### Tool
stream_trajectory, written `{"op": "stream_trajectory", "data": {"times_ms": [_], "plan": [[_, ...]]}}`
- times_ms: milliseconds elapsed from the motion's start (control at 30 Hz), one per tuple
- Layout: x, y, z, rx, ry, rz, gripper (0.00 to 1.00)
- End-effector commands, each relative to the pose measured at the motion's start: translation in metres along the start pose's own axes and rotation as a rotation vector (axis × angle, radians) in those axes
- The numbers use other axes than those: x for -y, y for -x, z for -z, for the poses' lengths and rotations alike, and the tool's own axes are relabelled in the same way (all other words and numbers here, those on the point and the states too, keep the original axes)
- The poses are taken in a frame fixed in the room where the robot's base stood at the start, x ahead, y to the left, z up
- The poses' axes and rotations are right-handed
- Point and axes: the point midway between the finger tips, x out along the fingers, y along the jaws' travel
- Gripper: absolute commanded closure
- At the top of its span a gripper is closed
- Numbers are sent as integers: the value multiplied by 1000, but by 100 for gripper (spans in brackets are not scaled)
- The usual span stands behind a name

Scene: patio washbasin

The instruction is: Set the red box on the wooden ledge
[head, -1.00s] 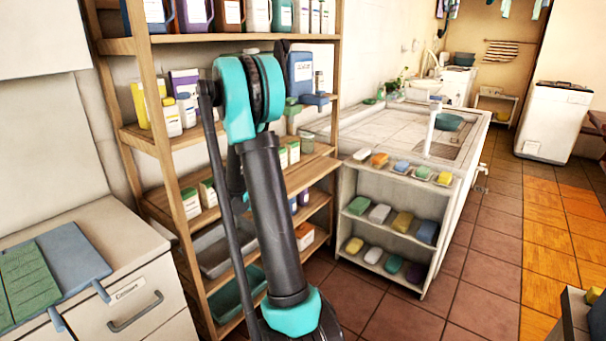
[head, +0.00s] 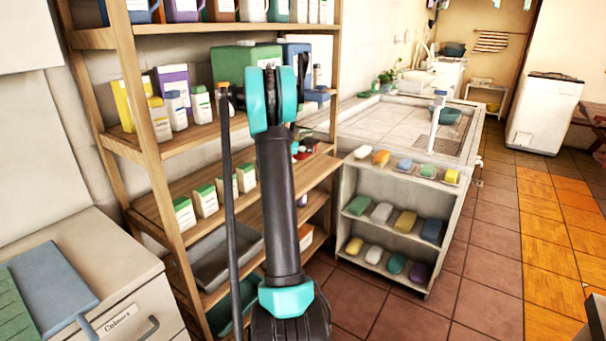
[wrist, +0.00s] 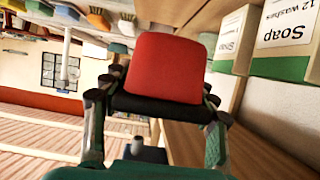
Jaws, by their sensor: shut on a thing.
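A red box (wrist: 165,65) fills the middle of the wrist view, which is turned upside down. My gripper (wrist: 155,103) is shut on it. In the head view a bit of the red box (head: 311,146) shows beside my arm, at the right end of the rack's middle bay. My arm hides most of the gripper there. The wooden ledge (head: 320,167) is the shelf board below it, and also shows at the top of the wrist view (wrist: 208,18). I cannot tell whether the box touches the ledge.
White soap boxes with green tops (head: 205,200) stand in a row along the ledge, left of my arm; two show close in the wrist view (wrist: 285,40). Another shelf with bottles and a green box is above. The basin unit (head: 400,225) with several soaps stands right.

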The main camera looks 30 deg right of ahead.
Motion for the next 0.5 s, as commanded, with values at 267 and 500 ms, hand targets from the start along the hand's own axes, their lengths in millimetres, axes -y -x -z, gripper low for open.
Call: {"op": "stream_trajectory", "data": {"times_ms": [267,500], "plan": [[-8,-19,-19,-1,-8,-19,73],[-8,-31,-50,-1,-7,-18,73]]}}
